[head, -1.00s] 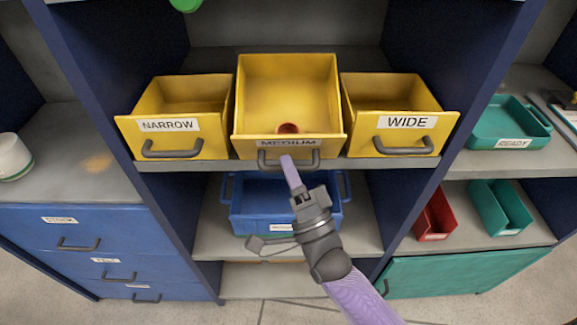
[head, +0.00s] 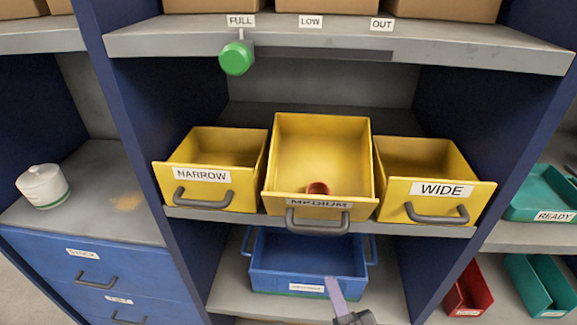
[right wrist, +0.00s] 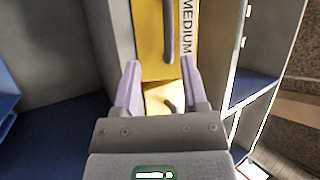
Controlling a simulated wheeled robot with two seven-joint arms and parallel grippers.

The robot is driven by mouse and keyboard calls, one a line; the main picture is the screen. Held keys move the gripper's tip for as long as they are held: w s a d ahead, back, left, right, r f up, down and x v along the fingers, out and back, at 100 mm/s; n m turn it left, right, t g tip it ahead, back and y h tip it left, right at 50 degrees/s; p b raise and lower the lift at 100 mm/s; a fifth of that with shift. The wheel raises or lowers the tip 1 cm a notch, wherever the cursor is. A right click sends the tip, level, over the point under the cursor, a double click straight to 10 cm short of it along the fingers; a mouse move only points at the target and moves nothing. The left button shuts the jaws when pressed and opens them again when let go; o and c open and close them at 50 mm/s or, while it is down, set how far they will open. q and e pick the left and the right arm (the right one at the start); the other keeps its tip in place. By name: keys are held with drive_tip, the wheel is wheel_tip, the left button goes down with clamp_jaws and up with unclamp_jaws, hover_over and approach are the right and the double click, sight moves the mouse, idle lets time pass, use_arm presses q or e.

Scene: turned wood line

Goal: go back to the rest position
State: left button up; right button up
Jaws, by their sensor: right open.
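My right gripper (head: 335,292) shows at the bottom of the head view, in front of the blue bin on the lower shelf. In the right wrist view its two fingers (right wrist: 160,85) are apart with nothing held between them. The yellow MEDIUM drawer (head: 320,150) stands farther forward than the NARROW drawer (head: 212,158) and the WIDE drawer (head: 425,163). A small reddish-brown piece (head: 317,188) is inside the MEDIUM drawer near its front. The MEDIUM drawer's front (right wrist: 160,45) also shows in the right wrist view, beyond the fingers. My left gripper is not in view.
A blue bin (head: 308,258) sits on the shelf below the drawers. A green round tag (head: 236,58) hangs under FULL on the upper shelf edge (head: 330,45). A white lidded jar (head: 43,185) stands on the left counter. Red (head: 468,292) and teal bins are at right.

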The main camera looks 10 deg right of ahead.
wheel_tip(320, 180, down, 8)
drive_tip(key=s+a+r+n+g+h, duration=0.1)
drive_tip(key=a+n+g+h, duration=0.1)
drive_tip(key=n+g, duration=0.8)
drive_tip(key=s+d+f+n+g+h, duration=0.1)
drive_tip(key=s+d+n+g, duration=0.1)
drive_tip(key=s+g, duration=0.35)
drive_tip(key=s+d+f+n+g+h, duration=0.1)
drive_tip(key=s+d+n+g+h, duration=0.15)
drive_tip(key=s+g, duration=0.35)
drive_tip(key=s+f, duration=0.2)
drive_tip(key=f, duration=0.8)
drive_tip(key=s+f, duration=0.3)
drive_tip(key=f, duration=0.6)
drive_tip(key=s+d+f+g, duration=0.1)
drive_tip(key=s+d+f, duration=0.2)
drive_tip(key=s+f, duration=0.6)
drive_tip(key=s, duration=0.3)
drive_tip(key=shift+s+d+f, duration=0.25)
drive_tip(key=shift+s+d, duration=0.05)
drive_tip(key=shift+s, duration=0.05)
